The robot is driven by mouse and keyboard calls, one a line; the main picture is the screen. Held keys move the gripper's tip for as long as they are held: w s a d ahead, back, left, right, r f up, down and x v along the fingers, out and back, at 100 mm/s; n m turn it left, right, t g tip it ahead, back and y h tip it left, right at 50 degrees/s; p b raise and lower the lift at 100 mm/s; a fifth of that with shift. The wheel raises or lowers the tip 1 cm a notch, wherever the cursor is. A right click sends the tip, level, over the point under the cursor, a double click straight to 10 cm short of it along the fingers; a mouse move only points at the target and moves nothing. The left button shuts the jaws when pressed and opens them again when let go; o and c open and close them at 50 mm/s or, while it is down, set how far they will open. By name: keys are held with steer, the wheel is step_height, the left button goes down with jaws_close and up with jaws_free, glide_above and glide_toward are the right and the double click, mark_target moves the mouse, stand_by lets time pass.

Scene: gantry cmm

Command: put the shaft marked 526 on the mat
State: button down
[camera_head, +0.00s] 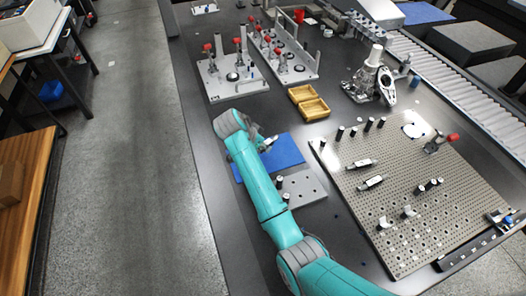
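The blue mat (288,153) lies on the dark table in the middle of the view, partly covered by my arm. My gripper (268,143) is at the mat's upper left part, largely hidden behind my wrist. I cannot tell whether its fingers are open or hold anything. A small grey plate (306,187) just below the mat carries short dark-topped shafts, one (279,182) at its left edge and another (286,197) lower beside my arm. No marking can be read at this size, so I cannot tell which shaft is 526.
A large perforated plate (400,235) at right carries several dark-topped pins and clamps. A yellow open box (308,102) stands above the mat. Fixture plates with red-knobbed clamps (232,82) stand behind. A metal fixture (370,80) is at upper right. Bare table lies left of the box.

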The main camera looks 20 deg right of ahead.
mark_target(262, 152)
steer(key=shift+f, duration=2.1)
steer(key=shift+f, duration=0.15)
steer(key=c, duration=0.8)
jaws_free()
steer(key=v, duration=1.2)
steer(key=shift+s, duration=0.1)
